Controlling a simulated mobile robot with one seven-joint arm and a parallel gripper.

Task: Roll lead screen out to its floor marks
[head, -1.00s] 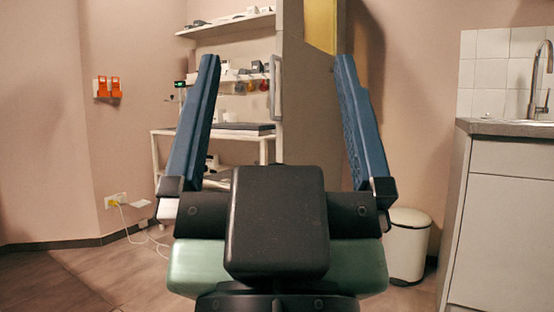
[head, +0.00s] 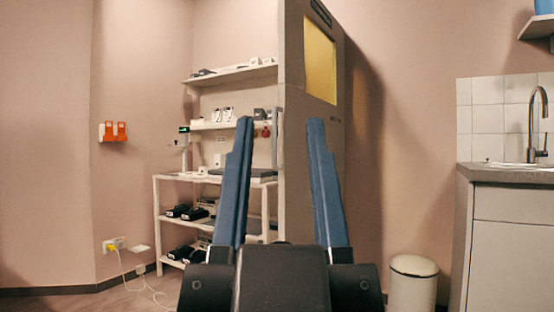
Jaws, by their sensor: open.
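The lead screen (head: 352,130) is a tall grey-brown panel with a yellowish window (head: 320,58) near its top. It stands upright behind my gripper, beside the shelving. My gripper (head: 276,125) has two long blue fingers pointing up and forward. It is open, with nothing between the fingers, and appears in front of the screen. The screen's lower part and base are hidden by my gripper. I see no floor marks.
White shelves (head: 238,72) and a white rack (head: 157,225) with boxes and dark shoes stand left of the screen. A cable (head: 124,277) lies on the floor at left. A white bin (head: 412,284) and sink cabinet (head: 505,240) stand at right.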

